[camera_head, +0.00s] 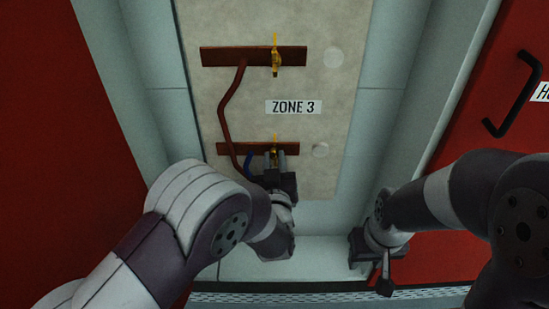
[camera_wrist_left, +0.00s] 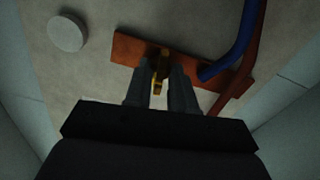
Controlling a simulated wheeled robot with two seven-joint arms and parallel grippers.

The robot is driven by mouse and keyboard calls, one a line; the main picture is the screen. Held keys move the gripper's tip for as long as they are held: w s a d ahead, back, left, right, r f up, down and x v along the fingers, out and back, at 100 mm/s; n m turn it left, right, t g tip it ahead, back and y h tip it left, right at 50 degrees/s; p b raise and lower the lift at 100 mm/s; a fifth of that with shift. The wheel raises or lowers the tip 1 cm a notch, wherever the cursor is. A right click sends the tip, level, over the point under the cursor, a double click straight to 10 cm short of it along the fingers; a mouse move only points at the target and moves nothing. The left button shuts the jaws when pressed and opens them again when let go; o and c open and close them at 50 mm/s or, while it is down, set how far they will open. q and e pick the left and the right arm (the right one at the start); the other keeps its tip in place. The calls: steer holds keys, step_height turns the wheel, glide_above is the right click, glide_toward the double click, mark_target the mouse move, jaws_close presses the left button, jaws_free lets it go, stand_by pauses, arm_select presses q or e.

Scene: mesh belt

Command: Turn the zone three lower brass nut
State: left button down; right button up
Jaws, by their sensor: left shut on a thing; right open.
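The lower brass nut (camera_wrist_left: 158,82) sits on the lower red-brown bar (camera_head: 226,148) under the "ZONE 3" label (camera_head: 293,107). My left gripper (camera_head: 275,160) is at this nut, and its two fingers are shut on it in the left wrist view (camera_wrist_left: 161,90). The fingers hide much of the nut. A similar upper brass nut (camera_head: 276,60) sits on the upper red-brown bar (camera_head: 225,57), apart from my grippers. My right gripper (camera_head: 386,278) is open and empty, low at the right, away from the panel.
A red-brown pipe (camera_head: 224,110) runs between the bars. A blue pipe (camera_wrist_left: 236,48) meets the lower bar close beside my left fingers. Round pale discs (camera_head: 333,57) sit right of the bars. A red door (camera_head: 470,120) with a black handle (camera_head: 514,95) is at the right.

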arm_select(q)
steer(key=shift+m, duration=0.6)
steer(key=shift+f+m+p, duration=0.1)
steer(key=shift+m+p, duration=0.2)
steer(key=c, duration=1.2)
jaws_free()
steer(key=shift+c, duration=0.2)
steer(key=s, duration=1.2)
steer(key=shift+s, duration=0.4)
